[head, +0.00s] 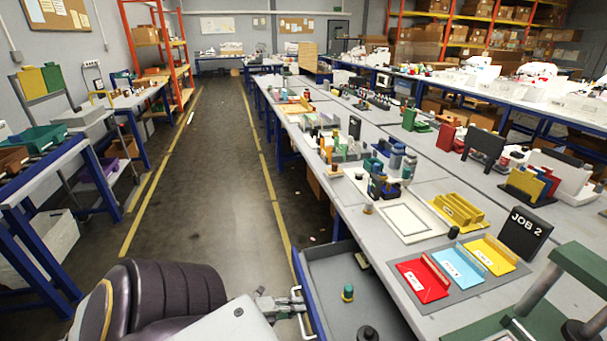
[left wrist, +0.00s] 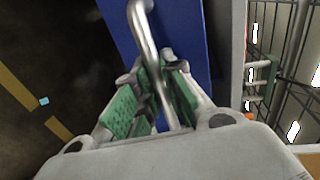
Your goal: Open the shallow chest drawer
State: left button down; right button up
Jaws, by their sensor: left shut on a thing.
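The shallow chest drawer (head: 330,268) stands pulled out from under the workbench, in the lower middle of the head view. Its grey inside shows, and its blue front faces the aisle. The front also shows in the left wrist view (left wrist: 188,30). A bent silver handle (head: 297,293) is fixed to it. My left gripper (head: 292,305) is shut on the handle. In the left wrist view the handle bar (left wrist: 148,35) runs down between the green finger pads (left wrist: 158,100). My right gripper is out of view.
A small green and yellow piece (head: 347,293) and a dark round piece (head: 367,333) lie in the drawer. The workbench (head: 375,262) to the right carries red, blue and yellow trays (head: 422,281) and a JOB 2 sign (head: 525,232).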

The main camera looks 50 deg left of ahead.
pick_arm(q)
jog(key=shift+s+a, duration=0.15)
jog(key=shift+s, duration=0.1)
jog(key=c, duration=1.5)
grip_release()
jog(key=shift+s, duration=0.1)
jog(key=shift+v, duration=5.85)
